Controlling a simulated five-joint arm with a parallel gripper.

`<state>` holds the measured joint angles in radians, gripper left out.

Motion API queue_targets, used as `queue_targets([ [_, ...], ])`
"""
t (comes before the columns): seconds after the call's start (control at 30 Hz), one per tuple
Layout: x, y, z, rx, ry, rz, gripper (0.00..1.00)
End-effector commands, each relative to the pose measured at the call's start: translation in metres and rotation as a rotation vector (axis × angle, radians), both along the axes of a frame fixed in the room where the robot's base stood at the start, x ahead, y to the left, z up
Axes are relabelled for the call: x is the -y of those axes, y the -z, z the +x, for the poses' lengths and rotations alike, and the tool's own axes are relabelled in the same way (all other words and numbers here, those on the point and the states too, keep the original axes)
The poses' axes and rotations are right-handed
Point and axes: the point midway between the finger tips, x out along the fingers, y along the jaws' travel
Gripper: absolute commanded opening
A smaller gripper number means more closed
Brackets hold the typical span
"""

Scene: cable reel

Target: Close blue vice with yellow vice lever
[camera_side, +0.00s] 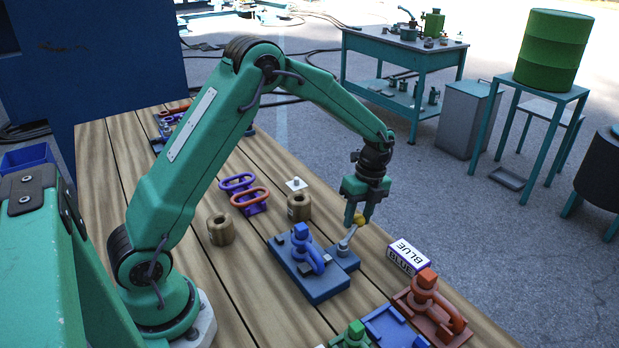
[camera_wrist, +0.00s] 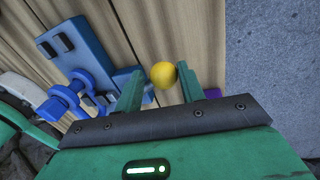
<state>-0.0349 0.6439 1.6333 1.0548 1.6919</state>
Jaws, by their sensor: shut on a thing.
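The blue vice (camera_side: 316,284) stands on the wooden bench below my gripper, and it also shows at the left of the wrist view (camera_wrist: 80,75). The yellow knob of the vice lever (camera_side: 358,219) sits at the top of a tilted grey rod (camera_side: 346,240) on the vice's right side. My gripper (camera_side: 357,217) points down and is shut on this knob. In the wrist view the round yellow knob (camera_wrist: 163,74) lies between my two green fingers (camera_wrist: 159,88). The fingers hide part of the lever there.
A white block marked BLUE (camera_side: 408,256) lies right of the vice. An orange-red vice (camera_side: 432,305), a blue base and a green vice (camera_side: 355,336) stand at the front. Brass cylinders (camera_side: 221,230) and purple and orange handles (camera_side: 248,197) stand to the left. The bench's right edge is close.

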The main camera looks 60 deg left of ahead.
Motion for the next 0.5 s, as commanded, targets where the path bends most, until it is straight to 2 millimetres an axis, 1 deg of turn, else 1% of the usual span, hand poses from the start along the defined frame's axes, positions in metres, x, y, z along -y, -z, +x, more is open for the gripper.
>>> queue_targets([
  [0.03, 0.006, -0.001, 0.003, 0.004, 0.029, -0.003, 0.0],
  [0.5, 0.031, -0.002, 0.009, 0.013, 0.328, -0.049, 0.0],
])
